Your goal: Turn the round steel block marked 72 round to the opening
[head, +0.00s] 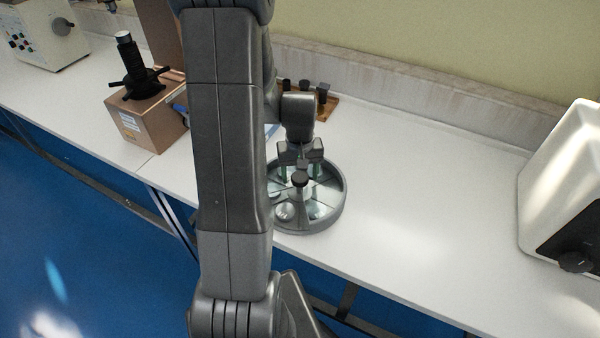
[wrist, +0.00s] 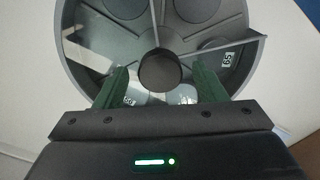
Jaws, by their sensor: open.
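A round grey tray (head: 338,205) with a clear cover and wedge compartments stands on the bench; its rim (wrist: 75,75) also shows in the wrist view. A dark round knob (wrist: 160,70) rises at its centre. My gripper (wrist: 160,88) is open above the tray, its green fingers left and right of the knob, apart from it. It also shows in the head view (head: 300,168). One steel block with a white label (wrist: 227,60) lies at right, another label (wrist: 128,100) at lower left. I cannot surely read 72 on either. Two bright cover edges run from the knob, up and right, perhaps bounding the opening.
A copper-coloured tester (head: 150,120) with a black handle stands left of the tray. A wooden stand with dark pieces (head: 328,103) is behind it. A white machine (head: 565,190) is at far right. The bench between tray and machine is clear.

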